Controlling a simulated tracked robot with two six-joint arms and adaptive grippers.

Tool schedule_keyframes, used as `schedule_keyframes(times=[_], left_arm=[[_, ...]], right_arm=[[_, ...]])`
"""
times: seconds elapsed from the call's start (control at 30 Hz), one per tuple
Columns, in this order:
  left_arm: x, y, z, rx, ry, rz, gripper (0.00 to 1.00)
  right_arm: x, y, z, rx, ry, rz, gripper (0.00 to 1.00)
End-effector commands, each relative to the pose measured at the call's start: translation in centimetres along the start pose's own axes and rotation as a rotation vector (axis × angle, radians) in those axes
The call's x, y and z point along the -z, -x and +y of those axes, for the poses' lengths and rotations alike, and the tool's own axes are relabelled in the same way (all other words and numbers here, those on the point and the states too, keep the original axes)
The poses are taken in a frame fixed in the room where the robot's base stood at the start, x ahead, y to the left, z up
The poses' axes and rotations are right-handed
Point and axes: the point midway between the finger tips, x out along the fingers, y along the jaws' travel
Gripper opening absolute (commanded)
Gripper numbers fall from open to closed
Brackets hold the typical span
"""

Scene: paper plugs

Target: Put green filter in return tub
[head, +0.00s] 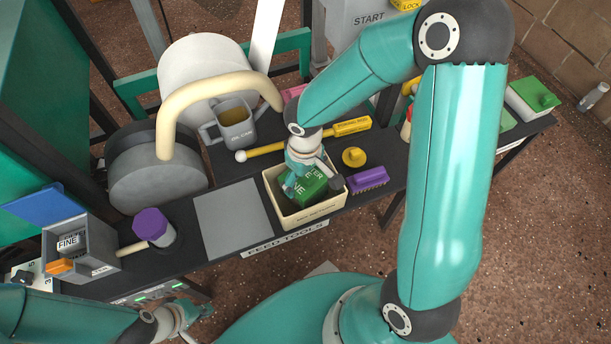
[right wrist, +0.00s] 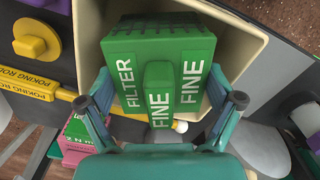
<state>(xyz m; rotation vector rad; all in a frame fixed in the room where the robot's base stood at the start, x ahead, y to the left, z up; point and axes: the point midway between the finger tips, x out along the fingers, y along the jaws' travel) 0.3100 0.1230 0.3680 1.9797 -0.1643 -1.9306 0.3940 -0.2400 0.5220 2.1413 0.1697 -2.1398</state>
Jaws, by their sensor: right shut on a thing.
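The green filter (head: 312,188) is a box with white FILTER and FINE labels. It sits inside or just within the mouth of the cream tub (head: 338,203) on the dark bench. Whether it touches the tub floor is hidden. My right gripper (head: 300,180) is shut on the filter from above. In the right wrist view, the filter (right wrist: 160,60) is between the fingers of the gripper (right wrist: 158,105), and the tub's wall (right wrist: 245,45) surrounds part of it. My left gripper (head: 192,322) is empty and looks open, low at the front, away from the bench.
A bare grey plate (head: 230,220) lies left. A grey FINE box (head: 85,250) stands far left.

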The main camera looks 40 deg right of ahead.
Motion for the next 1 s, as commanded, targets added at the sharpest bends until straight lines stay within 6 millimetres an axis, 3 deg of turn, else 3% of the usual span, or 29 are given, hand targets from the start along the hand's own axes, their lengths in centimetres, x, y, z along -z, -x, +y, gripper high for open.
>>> schedule_keyframes(times=[0.43,0.47,0.5,1.0], left_arm=[[0.01,-0.71,-0.25,0.0,0.0,0.0,0.0],[0.01,-0.71,-0.25,0.0,0.0,0.0,0.0],[0.01,-0.71,-0.25,0.0,0.0,0.0,0.0],[0.0,-0.12,-0.04,0.0,0.0,0.0,0.0]], right_arm=[[-0.01,-0.73,0.04,0.0,-0.001,0.001,0.53],[-0.01,-0.73,0.04,0.0,-0.001,0.001,0.93],[-0.02,-0.73,0.04,0.0,-0.001,0.001,0.99],[-0.03,0.01,0.04,0.0,-0.001,0.0,1.0]])
